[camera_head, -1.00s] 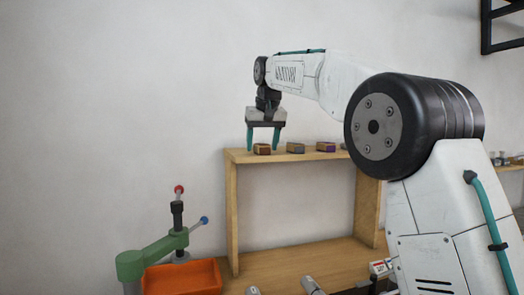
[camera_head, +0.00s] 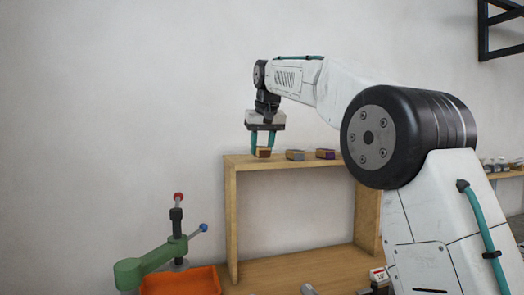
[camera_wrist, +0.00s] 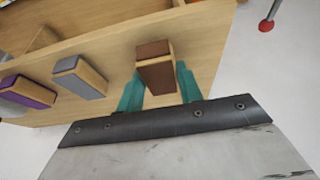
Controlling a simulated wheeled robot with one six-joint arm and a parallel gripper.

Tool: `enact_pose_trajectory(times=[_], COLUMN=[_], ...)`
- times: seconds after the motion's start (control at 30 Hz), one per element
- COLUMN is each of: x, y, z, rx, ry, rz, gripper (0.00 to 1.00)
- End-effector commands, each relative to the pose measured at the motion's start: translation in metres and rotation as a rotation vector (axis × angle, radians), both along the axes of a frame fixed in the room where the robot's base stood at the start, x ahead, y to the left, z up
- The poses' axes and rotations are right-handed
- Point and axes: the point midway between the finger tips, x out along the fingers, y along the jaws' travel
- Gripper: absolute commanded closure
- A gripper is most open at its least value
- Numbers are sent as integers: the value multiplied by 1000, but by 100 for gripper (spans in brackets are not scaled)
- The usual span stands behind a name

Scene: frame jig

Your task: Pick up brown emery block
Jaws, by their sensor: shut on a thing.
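The brown emery block (camera_wrist: 154,66) is a small block with a brown top and tan side, at one end of a row on the wooden shelf top. It also shows in the head view (camera_head: 263,152) at the shelf's left end. My gripper (camera_head: 263,147) points down over it, with its teal fingers on either side. In the wrist view, the gripper (camera_wrist: 157,85) is shut on the brown block. The block looks to be at shelf-top height; I cannot tell whether it touches the shelf.
A grey-topped block (camera_head: 295,155) and a purple-topped block (camera_head: 326,154) stand to the right on the wooden shelf (camera_head: 231,215). An orange tray (camera_head: 180,281) and a green clamp arm (camera_head: 150,263) are below left. A plain wall is behind.

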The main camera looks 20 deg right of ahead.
Motion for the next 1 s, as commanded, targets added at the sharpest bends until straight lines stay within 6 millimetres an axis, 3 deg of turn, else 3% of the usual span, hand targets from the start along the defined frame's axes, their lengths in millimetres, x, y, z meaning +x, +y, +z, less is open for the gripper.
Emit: enact_pose_trajectory(times=[0.27, 0.47, 0.67, 1.0], x=[0, -22, -51, -121], y=[0, -10, -24, -57], z=[24, 26, 29, 35], rx=[0, 0, -1, 1], ry=[-2, 0, -1, -1], rz=[0, -1, -1, -2], gripper=[87, 87, 87, 87])
